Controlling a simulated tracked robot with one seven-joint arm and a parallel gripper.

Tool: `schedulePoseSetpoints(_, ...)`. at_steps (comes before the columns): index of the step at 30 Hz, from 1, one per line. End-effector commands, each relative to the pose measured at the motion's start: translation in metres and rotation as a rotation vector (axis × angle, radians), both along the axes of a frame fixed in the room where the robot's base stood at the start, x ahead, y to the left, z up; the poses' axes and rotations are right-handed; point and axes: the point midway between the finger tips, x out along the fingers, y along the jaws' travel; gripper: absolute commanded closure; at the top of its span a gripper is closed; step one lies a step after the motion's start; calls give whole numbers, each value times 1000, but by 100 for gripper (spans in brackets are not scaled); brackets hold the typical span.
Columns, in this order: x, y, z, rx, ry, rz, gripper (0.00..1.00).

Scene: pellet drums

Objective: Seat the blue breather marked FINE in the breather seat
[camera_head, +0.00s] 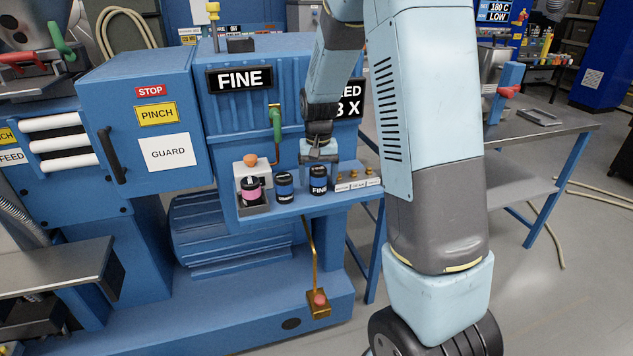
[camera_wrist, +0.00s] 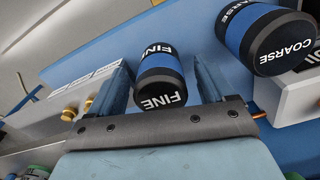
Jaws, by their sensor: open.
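The blue breather marked FINE (camera_head: 318,181) stands upright on the blue shelf, a black cylinder with a blue band. My gripper (camera_head: 319,160) is over it, pointing down and open. In the wrist view the FINE breather (camera_wrist: 160,78) lies between the two spread fingers of my gripper (camera_wrist: 161,72), with a gap visible on the right; contact on the left is unclear. A second blue-banded breather (camera_head: 284,187) stands to its left and reads COARSE in the wrist view (camera_wrist: 268,38). I cannot clearly make out the breather seat.
A pink-banded cylinder (camera_head: 250,188) sits in a dark holder by a white block with an orange knob (camera_head: 250,160), at the shelf's left end. Small brass fittings (camera_head: 369,172) with white labels line the right end. A green-handled lever (camera_head: 275,125) rises behind the shelf.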

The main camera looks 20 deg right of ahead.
Motion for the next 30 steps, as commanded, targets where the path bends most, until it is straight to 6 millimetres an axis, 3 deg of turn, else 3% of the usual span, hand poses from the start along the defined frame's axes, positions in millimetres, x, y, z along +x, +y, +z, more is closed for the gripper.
schedulePoseSetpoints(2, 0, 0, 0, 0, 0, 0, 23)
schedulePoseSetpoints(20, 0, 0, 0, 0, 0, -1, 80)
schedulePoseSetpoints(30, 1, -1, 6, 1, -2, -1, 81)
